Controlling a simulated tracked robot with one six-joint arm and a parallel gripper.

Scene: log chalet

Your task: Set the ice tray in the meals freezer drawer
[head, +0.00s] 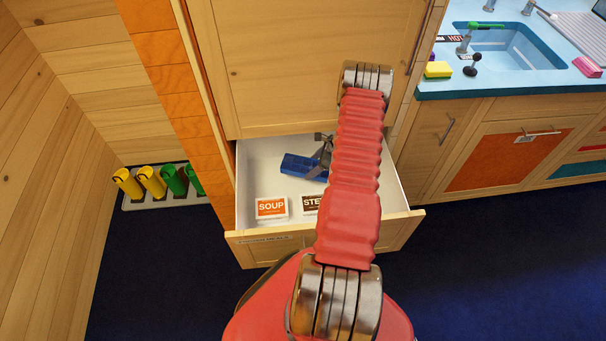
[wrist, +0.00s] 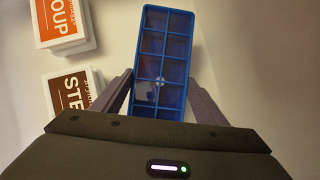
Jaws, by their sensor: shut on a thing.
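The blue ice tray (head: 300,166) is inside the open drawer (head: 246,190), toward its back. In the wrist view the ice tray (wrist: 162,22) lies lengthwise between the two fingers of my gripper (wrist: 161,88), with its compartments facing up. My gripper (head: 325,157) is shut on the tray's near part. In the head view my arm hides part of the drawer's right side. I cannot tell whether the tray touches the drawer floor. The drawer's front label is too small to read surely.
A soup box (head: 271,208) and a box marked "STE" (head: 311,204) lie in the drawer's front, left of the tray in the wrist view. Yellow and green boots or cups (head: 152,181) stand on a floor tray at left. A blue counter with a sink (head: 500,45) is at right.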

